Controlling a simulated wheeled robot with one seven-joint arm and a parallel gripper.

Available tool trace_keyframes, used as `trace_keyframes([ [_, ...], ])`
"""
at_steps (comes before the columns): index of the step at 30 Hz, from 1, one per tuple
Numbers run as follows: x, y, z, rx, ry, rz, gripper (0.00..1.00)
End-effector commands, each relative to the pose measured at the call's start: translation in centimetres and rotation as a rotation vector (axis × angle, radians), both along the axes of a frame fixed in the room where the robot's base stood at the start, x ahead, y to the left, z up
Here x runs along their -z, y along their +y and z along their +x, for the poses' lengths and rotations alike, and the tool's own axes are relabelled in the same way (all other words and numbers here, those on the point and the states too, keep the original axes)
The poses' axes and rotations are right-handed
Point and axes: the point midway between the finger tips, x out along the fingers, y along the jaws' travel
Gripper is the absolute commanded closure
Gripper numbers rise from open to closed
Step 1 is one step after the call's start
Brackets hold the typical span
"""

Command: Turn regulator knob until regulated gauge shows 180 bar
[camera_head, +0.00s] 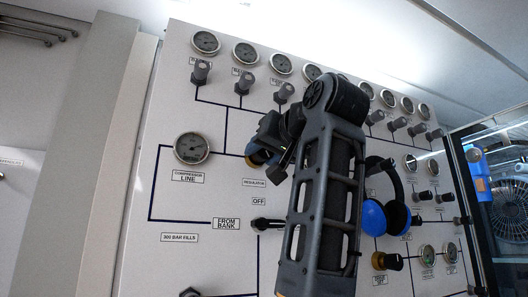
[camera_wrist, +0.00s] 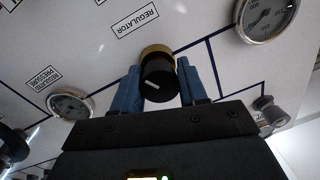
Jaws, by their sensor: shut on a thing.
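The regulator knob (camera_wrist: 157,78) is black with a white pointer line and a gold collar, below the REGULATOR label in the wrist view. My gripper (camera_wrist: 160,72) has its two blue fingers on either side of the knob, shut on it. My arm hides that gauge in the head view.
The compressor line gauge (camera_head: 192,148) is left of my gripper. A row of gauges and grey knobs (camera_head: 201,72) runs along the panel top. A black from-bank lever (camera_head: 266,224) sits below. Blue ear defenders (camera_head: 385,210) hang right of my arm.

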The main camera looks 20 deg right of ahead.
Motion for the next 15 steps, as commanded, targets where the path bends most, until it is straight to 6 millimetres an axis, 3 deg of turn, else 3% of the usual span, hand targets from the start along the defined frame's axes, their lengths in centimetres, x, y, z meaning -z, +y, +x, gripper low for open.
trace_keyframes([
  [2, 0.12, -0.11, 0.01, 0.002, 0.003, 0.001, 0.88],
  [3, 0.13, -0.11, 0.01, 0.002, 0.003, 0.001, 0.57],
  [10, 0.10, -0.07, 0.01, 0.002, 0.002, 0.000, 0.35],
  [15, 0.08, -0.05, 0.00, 0.001, 0.001, 0.000, 0.35],
])
